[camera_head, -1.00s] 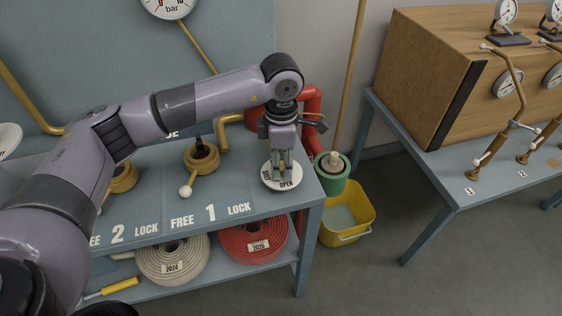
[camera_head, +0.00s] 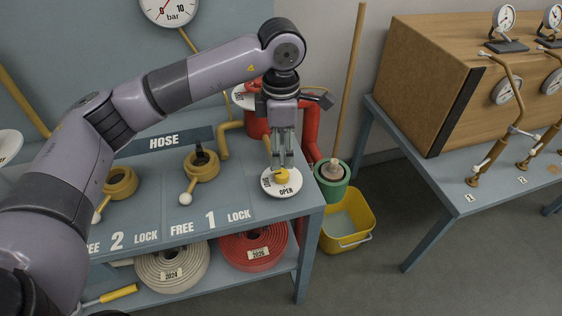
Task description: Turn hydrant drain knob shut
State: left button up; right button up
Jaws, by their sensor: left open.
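The drain knob (camera_head: 282,176) is a small yellow knob on a white round dial plate (camera_head: 284,189) marked OPEN, at the right end of the blue-grey bench top. The rest of the dial's lettering is too small to read. My left gripper (camera_head: 282,160) points down just above the knob, with its fingers open and apart from it. The red hydrant (camera_head: 257,122) stands behind, partly hidden by my left arm. My right gripper is not in view.
Two brass couplings with white-knobbed levers, one (camera_head: 202,165) nearer the dial, stand left on the bench (camera_head: 240,190). A yellow bucket (camera_head: 347,222) and green pot (camera_head: 332,182) stand right of it. A wooden cabinet (camera_head: 440,75) is on the right-hand table.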

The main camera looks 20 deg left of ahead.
pick_arm(q)
jog(key=shift+r, duration=2.3)
